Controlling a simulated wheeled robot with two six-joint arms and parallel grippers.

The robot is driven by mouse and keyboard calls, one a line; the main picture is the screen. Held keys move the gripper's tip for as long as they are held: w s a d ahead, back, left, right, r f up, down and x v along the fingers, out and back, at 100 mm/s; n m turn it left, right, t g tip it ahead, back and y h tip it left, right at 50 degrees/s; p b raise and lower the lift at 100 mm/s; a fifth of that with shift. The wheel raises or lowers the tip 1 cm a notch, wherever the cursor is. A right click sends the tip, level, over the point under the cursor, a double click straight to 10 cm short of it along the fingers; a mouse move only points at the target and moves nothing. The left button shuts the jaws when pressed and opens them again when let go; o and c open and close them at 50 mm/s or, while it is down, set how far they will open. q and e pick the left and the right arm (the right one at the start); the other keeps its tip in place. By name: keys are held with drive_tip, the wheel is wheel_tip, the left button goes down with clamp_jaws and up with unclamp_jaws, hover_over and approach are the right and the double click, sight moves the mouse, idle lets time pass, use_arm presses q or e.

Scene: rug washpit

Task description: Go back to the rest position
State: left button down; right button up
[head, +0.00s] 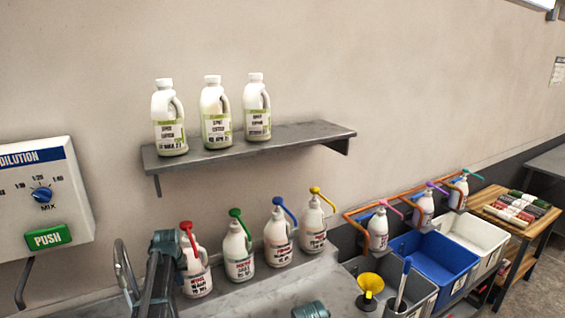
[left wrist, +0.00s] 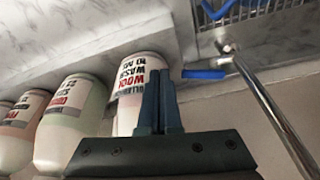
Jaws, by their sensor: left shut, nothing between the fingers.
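My left gripper (head: 167,240) is at the lower left in the head view, in front of and partly overlapping the red-pump bottle (head: 197,276). In the left wrist view my left gripper (left wrist: 160,95) has its dark fingers together with nothing between them. A white bottle (left wrist: 128,80) with a "WOOL" label appears upside down right behind the fingers; I cannot tell whether they touch it.
Bottles with green (head: 238,258), blue (head: 278,244) and yellow (head: 312,228) pumps stand to the right. A wall shelf (head: 300,134) holds three jugs above. A dilution panel (head: 35,190) is at left. Grey, blue (head: 435,259) and white bins stand at right.

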use_arm(q)
drive_tip(key=s+d+m+g+h, duration=0.15)
drive_tip(key=s+d+m, duration=0.25)
drive_tip(key=s+d, duration=1.9)
drive_tip(key=shift+m+g+y, duration=0.45)
drive_tip(key=shift+m+g, duration=0.05)
drive_tip(key=shift+g, duration=0.15)
drive_tip(key=f+b, duration=0.2)
drive_tip(key=s+d+f+b, duration=0.1)
drive_tip(key=f, duration=0.1)
drive_tip(key=s+d+f+b, duration=0.1)
drive_tip(key=f+b, duration=0.1)
drive_tip(key=shift+s+d+f+b, duration=0.15)
drive_tip(key=shift+s+f+b, duration=0.1)
drive_tip(key=shift+b, duration=0.1)
drive_tip(key=s+d+f+m+b, duration=0.2)
drive_tip(key=s+d+f+b, duration=0.2)
drive_tip(key=d+f+b, duration=0.2)
drive_tip(key=shift+d+f+y+b, duration=0.25)
drive_tip(key=shift+f+y+b, duration=0.15)
drive_tip(key=shift+f+b, duration=0.1)
